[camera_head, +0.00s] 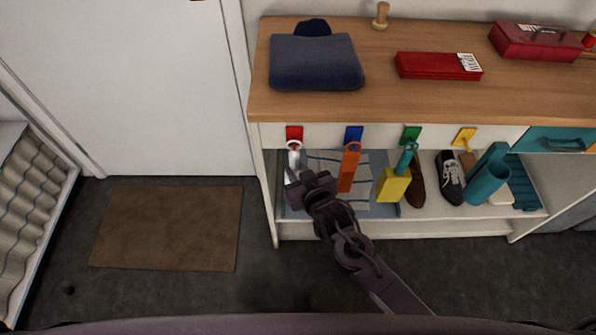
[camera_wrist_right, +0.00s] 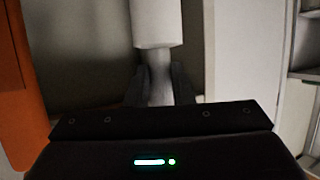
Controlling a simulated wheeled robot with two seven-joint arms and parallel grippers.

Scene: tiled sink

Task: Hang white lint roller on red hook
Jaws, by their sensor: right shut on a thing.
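The white lint roller (camera_head: 293,160) is upright in front of the shelf's left end, its ring at the top. The red hook (camera_head: 294,132) is on the white front board directly above it. The ring is at the lower edge of the hook; I cannot tell whether it is around the hook or only in front of it. My right gripper (camera_head: 301,184) is shut on the roller's lower part. In the right wrist view the white roller (camera_wrist_right: 156,22) rises from between the fingers (camera_wrist_right: 159,88). My left gripper is not in view.
An orange tool (camera_head: 349,168) hangs below the blue hook (camera_head: 354,133), close to the right. A yellow-and-teal tool (camera_head: 393,186) is below the green hook (camera_head: 411,133). The yellow hook (camera_head: 464,136) looks bare. Shoes stand on the lower shelf. The wooden top (camera_head: 420,100) overhangs the hooks.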

